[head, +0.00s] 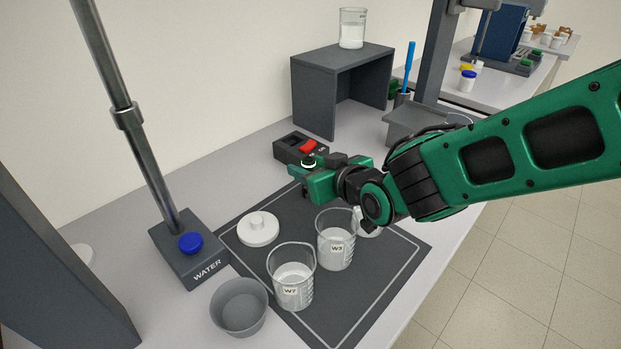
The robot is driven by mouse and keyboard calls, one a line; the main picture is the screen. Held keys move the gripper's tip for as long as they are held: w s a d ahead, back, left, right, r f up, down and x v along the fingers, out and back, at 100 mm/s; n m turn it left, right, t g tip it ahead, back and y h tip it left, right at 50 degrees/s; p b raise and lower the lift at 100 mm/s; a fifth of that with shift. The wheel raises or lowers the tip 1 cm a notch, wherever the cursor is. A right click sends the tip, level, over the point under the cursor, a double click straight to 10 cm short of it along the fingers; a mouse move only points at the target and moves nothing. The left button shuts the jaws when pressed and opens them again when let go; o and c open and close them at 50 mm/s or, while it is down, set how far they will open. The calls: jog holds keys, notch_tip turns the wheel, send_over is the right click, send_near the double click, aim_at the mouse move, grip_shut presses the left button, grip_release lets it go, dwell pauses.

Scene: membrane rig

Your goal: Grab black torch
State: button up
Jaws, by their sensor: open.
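My gripper (310,184) is at the end of my green arm, above the back part of the dark mat (250,259), with its jaws open. A small dark round thing with a pale top (308,162) shows at the jaws; it may be the black torch, but it is too small and too covered to be sure. I cannot tell whether the jaws touch it. No other torch is plain to see. My gripper and arm hide part of the mat and what lies behind them.
Beakers W7 (292,283) and W3 (336,246), a white lidded dish (258,229) and a grey bowl (239,308) stand at the front. A red-switch box (293,148) is just behind my gripper. The water stand (187,255) is left, a grey shelf (314,96) behind.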

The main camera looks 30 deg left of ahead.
grip_shut()
jog(key=shift+r, duration=0.15)
